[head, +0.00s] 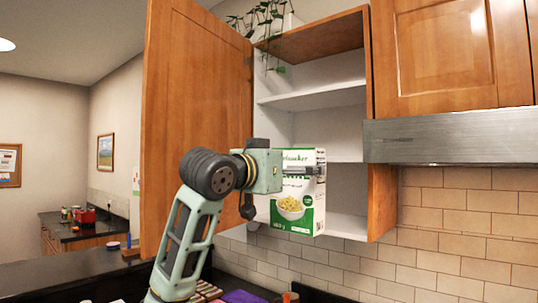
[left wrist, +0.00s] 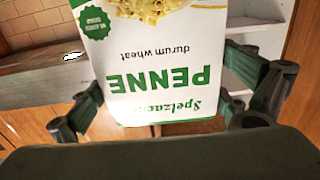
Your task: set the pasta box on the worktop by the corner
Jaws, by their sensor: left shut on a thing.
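The pasta box (head: 296,212) is white and green with a picture of pasta on its front. In the head view it is upright in front of the open wall cupboard. My left gripper (head: 308,171) comes in from the left and is shut on the box's upper part. In the left wrist view the box (left wrist: 160,50) shows upside down with the word PENNE, between the two fingers of my left gripper (left wrist: 165,118). The worktop (head: 75,277) is dark and shows only in part, low at the left. My right gripper is not in view.
The open cupboard (head: 318,97) has white shelves, and its wooden door (head: 195,90) stands wide open at the left. A plant (head: 265,18) hangs at its top. A steel hood (head: 450,136) is at the right above the tiled wall. Small items sit low near my arm.

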